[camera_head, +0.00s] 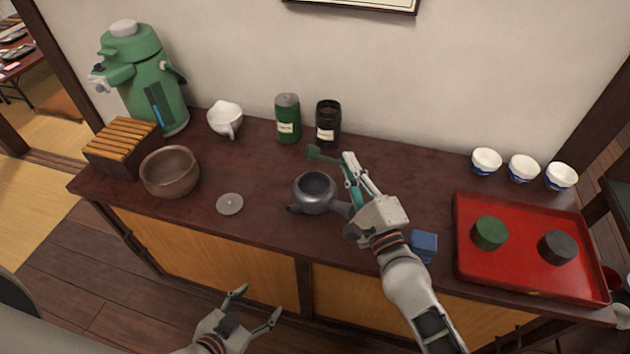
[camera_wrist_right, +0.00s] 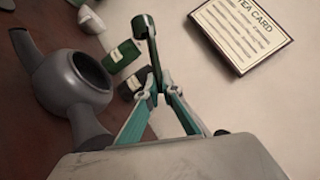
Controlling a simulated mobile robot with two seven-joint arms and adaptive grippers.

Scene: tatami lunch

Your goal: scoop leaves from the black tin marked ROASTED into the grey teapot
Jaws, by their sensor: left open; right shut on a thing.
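The black tin (camera_head: 328,122) with a pale label stands at the back of the counter; its label is too small to read. It also shows in the right wrist view (camera_wrist_right: 135,84). The grey teapot (camera_head: 315,195) stands lidless in front of it, its open mouth facing up; it also shows in the right wrist view (camera_wrist_right: 75,82). My right gripper (camera_head: 347,163) is shut on a dark green scoop (camera_head: 322,156), which is held between the tin and the teapot. I cannot tell whether the scoop (camera_wrist_right: 146,45) holds leaves. My left gripper (camera_head: 257,305) is open and empty in front of the counter.
A green tin (camera_head: 288,120) stands left of the black tin. A grey lid (camera_head: 229,204) and brown bowl (camera_head: 170,172) lie left of the teapot. A blue block (camera_head: 424,243) and red tray (camera_head: 530,282) with two round lids are at right. A green dispenser (camera_head: 150,80) stands far left.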

